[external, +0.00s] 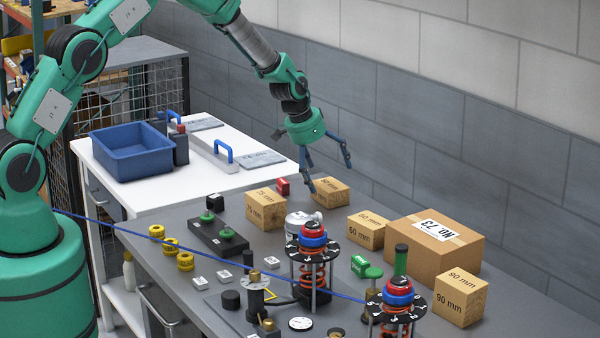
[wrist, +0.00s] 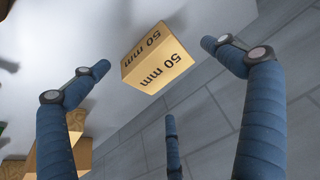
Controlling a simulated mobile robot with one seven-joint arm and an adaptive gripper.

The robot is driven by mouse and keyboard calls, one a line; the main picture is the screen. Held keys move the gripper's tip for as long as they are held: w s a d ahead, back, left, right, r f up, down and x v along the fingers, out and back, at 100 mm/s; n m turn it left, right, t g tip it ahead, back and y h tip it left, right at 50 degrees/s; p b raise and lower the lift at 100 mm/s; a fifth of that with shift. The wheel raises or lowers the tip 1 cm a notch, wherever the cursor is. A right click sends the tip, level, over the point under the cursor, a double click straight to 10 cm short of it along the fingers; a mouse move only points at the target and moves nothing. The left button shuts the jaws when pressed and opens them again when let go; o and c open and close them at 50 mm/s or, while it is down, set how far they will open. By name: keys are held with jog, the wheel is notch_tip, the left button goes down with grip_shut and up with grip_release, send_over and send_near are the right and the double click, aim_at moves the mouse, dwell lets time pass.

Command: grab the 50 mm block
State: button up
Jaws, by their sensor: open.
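The 50 mm block (external: 331,193) is a small tan wooden cube on the grey table near the wall. It also shows in the wrist view (wrist: 156,60), with "50 mm" printed on two faces. My gripper (external: 328,172) has blue fingers spread open above the block in the external view. In the wrist view, my gripper (wrist: 155,75) has fingers to the left and right of the block and a third below it, with gaps and no visible contact. Nothing is held.
A 75 mm block (external: 266,211) stands left of the 50 mm block, and a 60 mm block (external: 366,230) stands to its right. A small red item (external: 283,186) is close by on the left. A cardboard box (external: 432,250) and a 90 mm block (external: 461,297) are farther right. The wall is close behind.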

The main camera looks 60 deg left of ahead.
aim_at(330, 184)
jog(key=shift+f, duration=0.15)
jog(key=shift+x, duration=2.4)
jog(key=shift+w+d, duration=0.1)
jog(key=shift+d, duration=0.05)
jog(key=shift+c, duration=0.5)
jog(key=c, duration=1.4)
jog(key=shift+r, duration=5)
